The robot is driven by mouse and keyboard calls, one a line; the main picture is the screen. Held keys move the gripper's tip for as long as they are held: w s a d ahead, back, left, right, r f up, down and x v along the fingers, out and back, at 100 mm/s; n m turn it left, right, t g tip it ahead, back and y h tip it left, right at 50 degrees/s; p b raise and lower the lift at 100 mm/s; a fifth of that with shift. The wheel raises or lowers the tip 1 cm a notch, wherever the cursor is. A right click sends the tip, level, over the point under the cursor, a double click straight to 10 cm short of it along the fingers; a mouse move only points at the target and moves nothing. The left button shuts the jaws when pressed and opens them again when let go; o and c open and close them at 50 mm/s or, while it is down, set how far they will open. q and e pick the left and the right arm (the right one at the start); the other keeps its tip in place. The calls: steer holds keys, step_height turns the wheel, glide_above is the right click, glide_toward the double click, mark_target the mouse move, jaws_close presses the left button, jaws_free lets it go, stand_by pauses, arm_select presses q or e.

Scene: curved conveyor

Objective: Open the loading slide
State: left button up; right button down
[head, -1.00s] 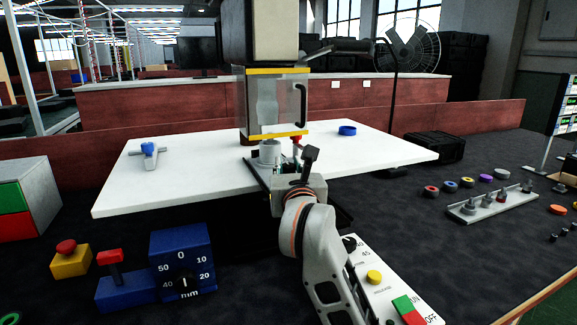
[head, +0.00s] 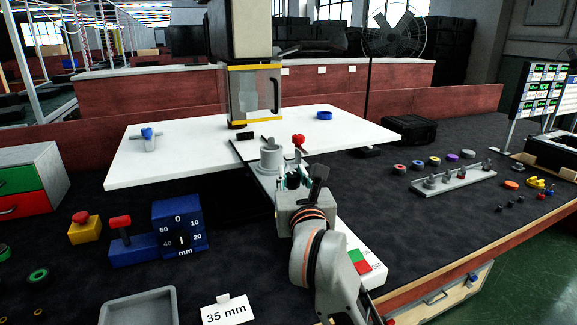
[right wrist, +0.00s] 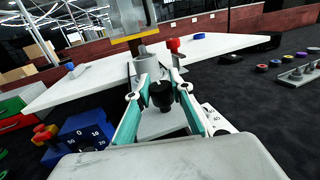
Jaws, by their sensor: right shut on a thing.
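The loading slide (head: 260,169) is a flat plate reaching out from below the press towards me. A grey cylindrical holder (head: 270,157) stands upright on it, and it also shows in the right wrist view (right wrist: 146,66). A red knob (head: 298,140) sits just right of the holder. My right gripper (head: 292,180) is at the slide's near end. In the right wrist view its teal fingers close around a black knob (right wrist: 161,95), the slide's handle. The fingers partly hide the slide's near end. My left gripper is not in view.
The press has a clear guard (head: 254,92) with a black handle, behind the holder. A white table (head: 180,165) surrounds the slide. A blue dial box (head: 180,225) stands front left, and a panel with green and red buttons (head: 360,261) lies right of my arm.

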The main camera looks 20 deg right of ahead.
steer(key=shift+s, duration=0.45)
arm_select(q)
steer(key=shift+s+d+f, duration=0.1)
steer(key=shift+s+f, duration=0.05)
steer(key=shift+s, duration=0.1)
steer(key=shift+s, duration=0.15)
arm_select(e)
steer(key=c, duration=1.8)
jaws_free()
steer(key=shift+o, duration=0.2)
steer(key=shift+s, duration=0.15)
steer(key=shift+s+a, duration=0.1)
steer(key=shift+s, duration=0.2)
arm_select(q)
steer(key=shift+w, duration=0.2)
arm_select(e)
steer(key=v, duration=1.1)
